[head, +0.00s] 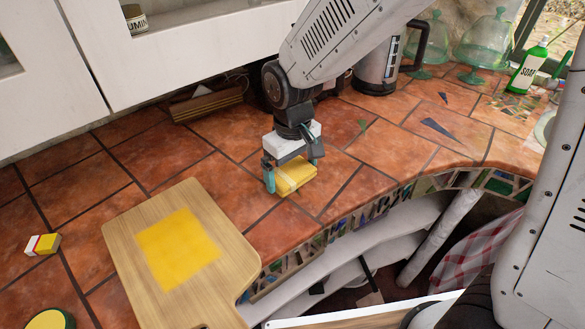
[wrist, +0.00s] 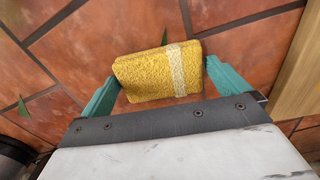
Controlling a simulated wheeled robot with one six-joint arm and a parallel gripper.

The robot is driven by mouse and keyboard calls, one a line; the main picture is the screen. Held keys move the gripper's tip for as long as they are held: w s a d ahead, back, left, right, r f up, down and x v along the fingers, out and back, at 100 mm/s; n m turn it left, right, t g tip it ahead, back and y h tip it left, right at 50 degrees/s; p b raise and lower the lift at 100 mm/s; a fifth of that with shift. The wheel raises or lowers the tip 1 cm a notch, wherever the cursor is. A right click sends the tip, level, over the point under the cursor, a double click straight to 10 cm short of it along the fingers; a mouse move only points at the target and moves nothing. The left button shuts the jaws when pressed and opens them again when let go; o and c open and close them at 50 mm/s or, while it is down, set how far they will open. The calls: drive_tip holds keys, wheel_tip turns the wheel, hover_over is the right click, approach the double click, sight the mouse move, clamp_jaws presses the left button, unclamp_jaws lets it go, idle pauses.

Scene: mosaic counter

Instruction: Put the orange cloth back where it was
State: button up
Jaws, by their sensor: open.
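I see nothing clearly orange that is a cloth. A yellow, rough-textured block with a pale band (head: 297,177), a sponge or folded cloth, lies on the terracotta tiles near the counter's curved front edge. It also shows in the wrist view (wrist: 150,76). My gripper (head: 292,171) is open above it, with a teal finger at either side of the block. In the wrist view the fingers (wrist: 162,72) flank its two ends, with a small gap at the left; contact at the right is unclear. A wooden board (head: 215,275) with a flat yellow square (head: 178,247) lies to the left.
A small yellow, white and red block (head: 43,244) and a round yellow-topped item (head: 48,320) lie at far left. A kettle (head: 377,65), glass domes (head: 484,40) and a green soap bottle (head: 527,68) stand behind.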

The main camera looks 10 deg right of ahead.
sight(293, 172)
wheel_tip(293, 172, up, 12)
drive_tip(key=s+d+r+m, duration=0.2)
drive_tip(key=s+d+m, duration=0.1)
drive_tip(key=s+d, duration=0.6)
drive_tip(key=s+d+r+m+t, duration=0.1)
drive_tip(key=s+d+r+m, duration=0.1)
drive_tip(key=s+d, duration=0.8)
drive_tip(key=shift+d+m, duration=0.8)
drive_tip(key=shift+m, duration=0.1)
drive_tip(key=shift+s, duration=0.1)
